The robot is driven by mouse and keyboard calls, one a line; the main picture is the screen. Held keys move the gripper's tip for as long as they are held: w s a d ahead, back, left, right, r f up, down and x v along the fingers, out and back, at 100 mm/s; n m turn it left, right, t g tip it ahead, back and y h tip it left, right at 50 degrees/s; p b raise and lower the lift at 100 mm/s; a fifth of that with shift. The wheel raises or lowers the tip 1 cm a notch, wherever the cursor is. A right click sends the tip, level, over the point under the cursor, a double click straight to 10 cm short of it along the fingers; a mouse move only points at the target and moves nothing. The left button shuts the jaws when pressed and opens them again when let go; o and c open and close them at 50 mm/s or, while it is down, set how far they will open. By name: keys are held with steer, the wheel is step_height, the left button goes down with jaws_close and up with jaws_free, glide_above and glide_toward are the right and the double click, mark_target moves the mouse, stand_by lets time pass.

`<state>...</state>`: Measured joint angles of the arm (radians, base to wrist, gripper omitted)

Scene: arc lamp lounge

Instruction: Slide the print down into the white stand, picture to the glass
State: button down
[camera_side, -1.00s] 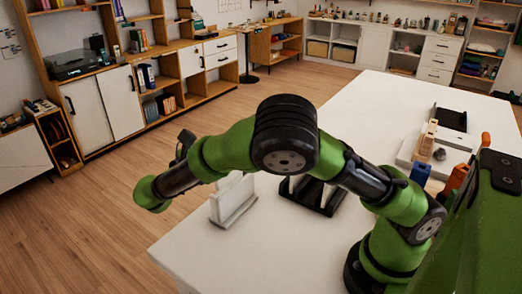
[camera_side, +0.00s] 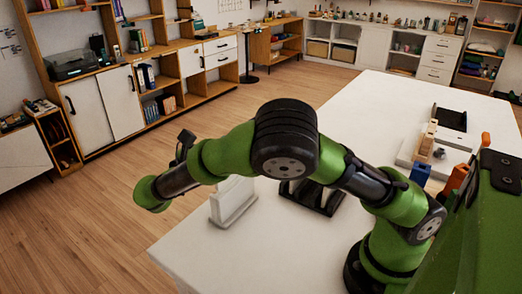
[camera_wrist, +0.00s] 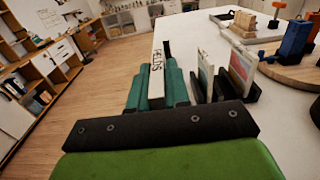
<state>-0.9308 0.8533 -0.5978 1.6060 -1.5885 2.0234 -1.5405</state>
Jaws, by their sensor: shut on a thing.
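The white stand (camera_side: 235,204) is upright on the near left part of the table, partly covered by my arm in the side view. In the wrist view my gripper (camera_wrist: 158,78) is shut, its green fingers on either side of a narrow pale face with dark lettering, which I take for the print (camera_wrist: 156,88). The print's picture side and the glass cannot be made out. How far the print is inside the stand cannot be told. My gripper's fingers are hidden in the side view.
A black rack (camera_side: 318,200) stands right of the white stand; two upright prints (camera_wrist: 206,76) (camera_wrist: 243,66) show beside my fingers in the wrist view. Blue and orange items and a wooden block stand farther right. The table's left edge is close; the far middle is clear.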

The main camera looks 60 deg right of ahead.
mark_target(227, 182)
steer(key=shift+f, duration=4.85)
steer(key=c, duration=1)
jaws_free()
steer(key=a, duration=1.7)
